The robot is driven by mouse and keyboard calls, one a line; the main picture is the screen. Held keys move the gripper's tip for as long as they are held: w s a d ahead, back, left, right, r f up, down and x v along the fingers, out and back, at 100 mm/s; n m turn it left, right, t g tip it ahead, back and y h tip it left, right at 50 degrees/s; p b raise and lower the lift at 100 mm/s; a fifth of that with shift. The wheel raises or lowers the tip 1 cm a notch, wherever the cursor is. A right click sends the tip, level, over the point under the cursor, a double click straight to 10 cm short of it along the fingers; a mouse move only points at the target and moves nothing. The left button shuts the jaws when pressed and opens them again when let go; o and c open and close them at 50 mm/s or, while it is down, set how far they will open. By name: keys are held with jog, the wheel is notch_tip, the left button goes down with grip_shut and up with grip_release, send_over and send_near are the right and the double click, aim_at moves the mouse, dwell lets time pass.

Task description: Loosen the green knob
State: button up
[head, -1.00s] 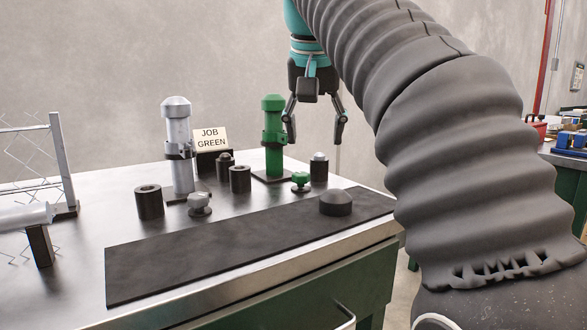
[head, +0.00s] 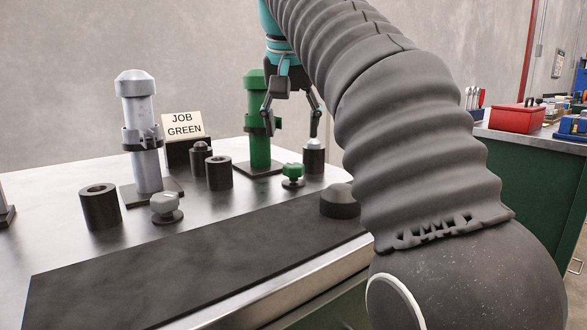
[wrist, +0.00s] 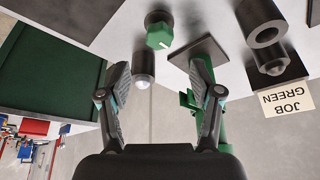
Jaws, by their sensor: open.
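The green knob (head: 292,170) sits on a small dark base on the metal bench, in front of a green post (head: 257,150) with a dark clamp. In the wrist view the knob (wrist: 159,36) shows at top centre, beyond the fingertips. My gripper (head: 290,114) hangs open and empty above bench level, its fingers spread in front of the green post and over a black cylinder with a pale top (head: 314,158). The wrist view shows both fingers (wrist: 160,78) apart, with the knob not between them. The right finger partly hides the green post there.
A grey post (head: 142,110) and a grey knob (head: 165,207) stand to the left. Black sockets (head: 100,206) and a "JOB GREEN" sign (head: 184,125) stand nearby. A dark mat (head: 190,260) lies along the front, with a black puck (head: 340,200) at its right end.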

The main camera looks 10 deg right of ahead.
aim_at(293, 163)
jog(key=b+x, duration=0.2)
jog(key=x, duration=0.6)
jog(key=shift+b, duration=0.3)
jog(key=c, duration=1.1)
jog(key=shift+r, duration=0.1)
